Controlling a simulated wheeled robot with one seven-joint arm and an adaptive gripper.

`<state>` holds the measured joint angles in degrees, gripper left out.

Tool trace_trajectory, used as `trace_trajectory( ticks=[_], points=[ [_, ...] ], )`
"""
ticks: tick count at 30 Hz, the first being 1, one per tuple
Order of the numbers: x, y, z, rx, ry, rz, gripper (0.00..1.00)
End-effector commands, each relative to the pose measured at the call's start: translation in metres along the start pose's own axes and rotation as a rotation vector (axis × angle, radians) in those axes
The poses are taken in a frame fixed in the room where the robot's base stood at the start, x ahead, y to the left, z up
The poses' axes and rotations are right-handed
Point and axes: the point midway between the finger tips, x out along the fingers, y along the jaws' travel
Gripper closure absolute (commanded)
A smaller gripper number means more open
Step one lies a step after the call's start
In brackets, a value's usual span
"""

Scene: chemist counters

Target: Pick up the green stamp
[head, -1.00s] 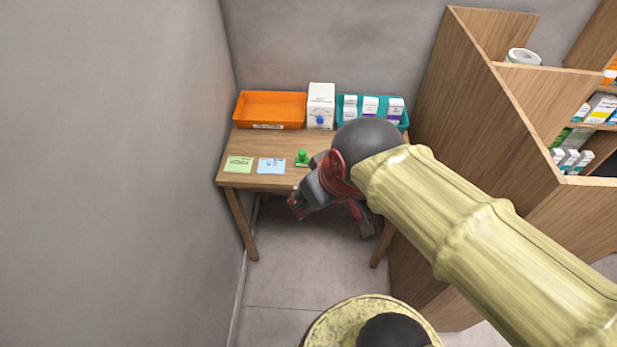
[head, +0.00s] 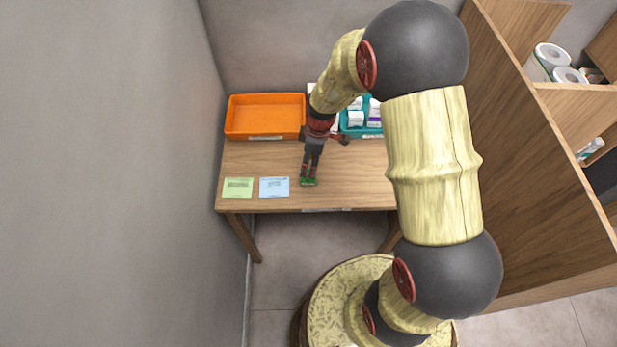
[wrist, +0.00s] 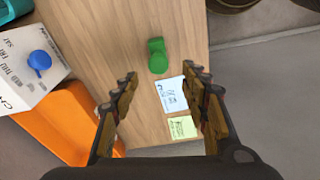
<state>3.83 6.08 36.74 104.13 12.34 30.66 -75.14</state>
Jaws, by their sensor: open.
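The green stamp (head: 308,182) stands on the wooden table, right of the blue card, and my gripper (head: 312,172) is just above it, hiding most of it in the head view. In the wrist view the whole green stamp (wrist: 157,56) shows, with its knobbed handle. There my gripper (wrist: 158,80) is open, with its two fingers spread wide to either side below the stamp in the picture. Nothing is between the fingers but the view of the table and cards.
A blue card (head: 274,187) and a green card (head: 238,187) lie left of the stamp. An orange tray (head: 264,97) and a teal tray with boxes (head: 372,133) stand at the back. A white box with a blue knob (wrist: 28,70) stands between them. The table's right side is bare.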

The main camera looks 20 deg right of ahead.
Motion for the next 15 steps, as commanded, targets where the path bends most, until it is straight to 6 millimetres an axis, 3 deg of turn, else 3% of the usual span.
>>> trace_trajectory(
  ticks=[10,15],
  points=[
    [0.032,0.001,0.002,0.001,-0.001,-0.002,0.55],
    [0.058,0.002,0.004,0.001,-0.002,-0.003,0.55]
  ],
)
